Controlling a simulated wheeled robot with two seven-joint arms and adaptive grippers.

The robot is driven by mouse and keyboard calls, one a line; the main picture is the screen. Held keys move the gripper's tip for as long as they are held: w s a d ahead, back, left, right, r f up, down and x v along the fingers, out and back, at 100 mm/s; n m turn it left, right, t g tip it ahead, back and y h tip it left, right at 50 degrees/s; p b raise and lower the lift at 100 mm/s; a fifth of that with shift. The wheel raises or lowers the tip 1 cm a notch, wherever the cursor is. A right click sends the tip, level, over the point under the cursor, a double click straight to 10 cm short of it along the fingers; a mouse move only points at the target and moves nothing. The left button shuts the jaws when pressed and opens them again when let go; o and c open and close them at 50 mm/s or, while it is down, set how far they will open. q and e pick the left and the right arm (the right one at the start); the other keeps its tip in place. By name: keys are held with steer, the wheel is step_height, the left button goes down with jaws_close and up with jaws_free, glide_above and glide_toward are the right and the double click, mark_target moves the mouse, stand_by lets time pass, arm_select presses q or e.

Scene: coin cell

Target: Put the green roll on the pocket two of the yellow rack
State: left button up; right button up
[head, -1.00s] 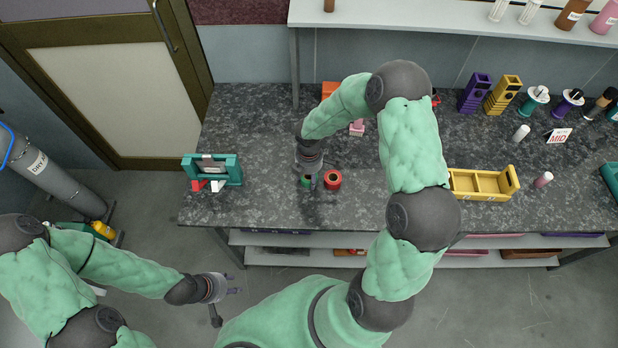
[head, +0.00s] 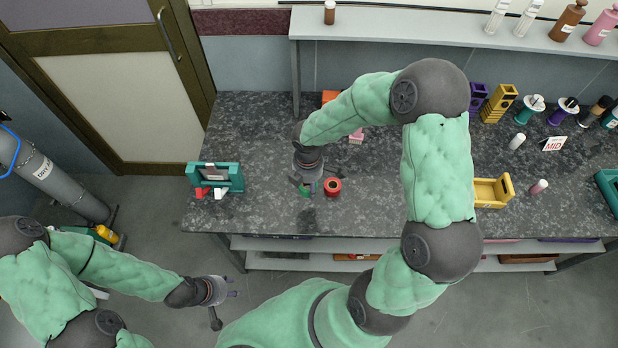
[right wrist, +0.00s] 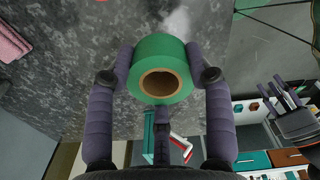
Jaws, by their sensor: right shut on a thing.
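The green roll (right wrist: 160,68), with a brown core, sits between the fingers of my right gripper (right wrist: 165,75) in the right wrist view. The fingers are shut on it. In the head view the green roll (head: 304,190) is mostly hidden under my right gripper (head: 308,185), left of a red roll. I cannot tell whether it touches the table. The yellow rack (head: 493,193), an open tray with pockets, stands on the right of the table; my right arm hides its left part. My left gripper (head: 234,287) is open and empty in front of the table.
The red roll (head: 332,188) stands close beside my right gripper. A teal stand (head: 232,176) is at the table's left end. Yellow and purple stacked holders are behind.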

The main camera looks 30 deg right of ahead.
steer(key=s+a+r, duration=0.3)
steer(key=s+a, duration=0.1)
steer(key=s, duration=0.2)
steer(key=shift+s+a+p, duration=0.25)
steer(key=shift+s+p, duration=0.15)
steer(key=w+a+f+m+b, duration=0.2)
steer(key=w+m, duration=1)
steer(key=m, duration=0.4)
steer(key=shift+b, duration=0.35)
steer(key=shift+s, duration=0.15)
